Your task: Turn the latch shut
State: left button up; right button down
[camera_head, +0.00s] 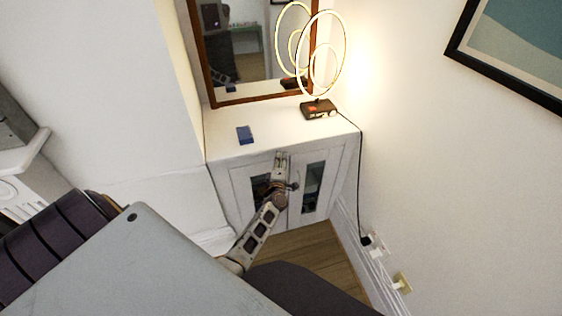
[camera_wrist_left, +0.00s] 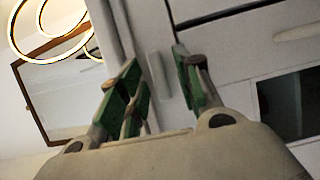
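A white cabinet (camera_head: 238,182) with two glazed doors stands against the wall. A small pale latch (camera_head: 281,160) shows high on its front, near where the doors meet. In the head view it looks roughly upright, in line with the door gap. My left gripper (camera_head: 281,182) is at the cabinet front, just below the latch in the picture. In the left wrist view the pale latch bar (camera_wrist_left: 158,76) appears between the green-padded fingers of my left gripper (camera_wrist_left: 160,84). They are spread, with gaps to the bar; contact cannot be seen. My right gripper is not in view.
A blue box (camera_head: 245,135) and a ring lamp (camera_head: 319,108) stand on the cabinet top, before a framed mirror (camera_head: 245,45). The lamp's cord (camera_head: 360,185) hangs down the right side to a wall socket. Wood floor (camera_head: 310,252) shows below.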

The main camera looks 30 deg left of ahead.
pick_arm(q)
jog(key=v, duration=1.2)
dwell(0.8)
dwell(0.5)
jog(key=s+d+f+m+g+h, duration=0.25)
jog(key=s+d+f+m, duration=0.2)
jog(key=f, duration=0.55)
jog(key=s+d+f+m+g+h, duration=0.1)
jog(key=s+d+f+m+h, duration=0.25)
jog(key=f+m, duration=0.45)
jog(key=s+d+f+m+g+h, duration=0.2)
jog(key=s+d+f+m, duration=0.15)
jog(key=f, duration=0.85)
jog(key=s+a+f+m+g, duration=0.3)
jog(key=s+f, duration=0.3)
jog(key=s, duration=0.5)
jog(key=s+a+f+m+g, duration=0.3)
jog(key=s+f, duration=0.3)
jog(key=s, duration=0.4)
jog(key=s+a+f+m+g, duration=0.2)
jog(key=s+f, duration=0.4)
jog(key=s, duration=0.5)
jog(key=shift+s+a+m+g+y, duration=0.3)
jog(key=shift+a+m+g, duration=0.15)
jog(key=shift+m, duration=0.45)
